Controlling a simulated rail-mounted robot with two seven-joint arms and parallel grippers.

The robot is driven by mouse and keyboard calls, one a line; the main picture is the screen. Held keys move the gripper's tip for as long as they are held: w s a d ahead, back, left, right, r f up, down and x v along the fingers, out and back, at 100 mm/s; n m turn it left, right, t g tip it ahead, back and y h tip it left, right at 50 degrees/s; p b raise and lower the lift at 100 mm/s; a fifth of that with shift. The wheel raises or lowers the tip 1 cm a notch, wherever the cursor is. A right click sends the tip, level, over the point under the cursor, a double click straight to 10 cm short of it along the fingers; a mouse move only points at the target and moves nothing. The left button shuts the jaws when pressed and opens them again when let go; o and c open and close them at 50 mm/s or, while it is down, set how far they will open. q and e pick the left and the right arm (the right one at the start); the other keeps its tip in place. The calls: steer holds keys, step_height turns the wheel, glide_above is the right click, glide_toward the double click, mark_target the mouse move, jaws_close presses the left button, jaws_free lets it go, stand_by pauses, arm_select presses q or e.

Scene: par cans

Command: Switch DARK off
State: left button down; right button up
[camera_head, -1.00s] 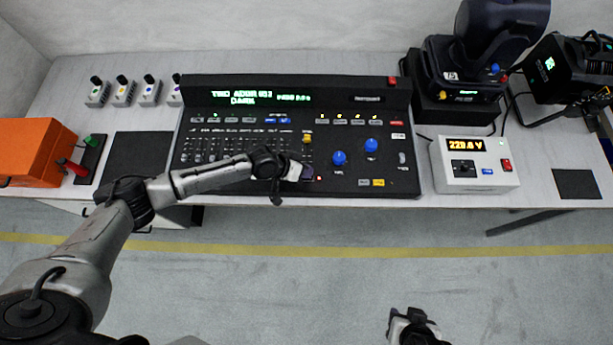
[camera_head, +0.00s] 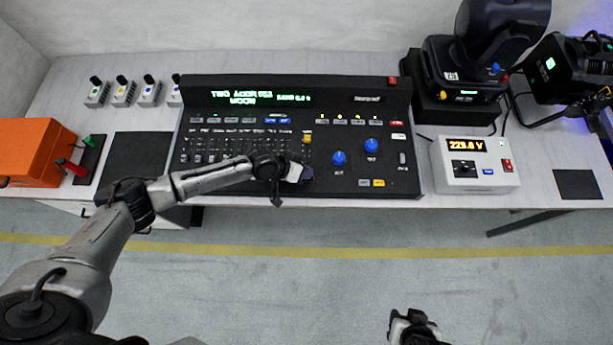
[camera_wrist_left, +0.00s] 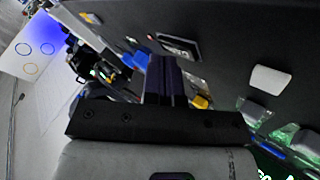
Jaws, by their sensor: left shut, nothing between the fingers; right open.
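A black lighting console (camera_head: 340,184) lies on the long bench, with a green-lit display (camera_head: 242,97), sliders, small buttons and blue knobs (camera_head: 338,158). My left gripper (camera_head: 307,174) is shut and empty, low over the console's front part, left of the blue knobs. Its closed dark fingers (camera_wrist_left: 165,80) point at the black panel in the left wrist view. I cannot make out a DARK label; the panel right under the fingertips is hidden. The display text is too blurred to read surely. My right gripper (camera_head: 413,322) is open and empty, low in the head view, away from the bench.
A grey power box (camera_head: 474,180) with an orange readout stands right of the console. Moving-head lamps (camera_head: 463,75) stand behind it. An orange box (camera_head: 38,150) and switch blocks (camera_head: 123,93) are at the left. The dark mat (camera_head: 136,160) is bare.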

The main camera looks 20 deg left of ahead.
arm_select(q)
steer(key=shift+r+p, duration=0.4)
steer(key=shift+r, duration=0.1)
step_height(320, 180, up, 6)
steer(key=p, duration=0.5)
stand_by(0.7)
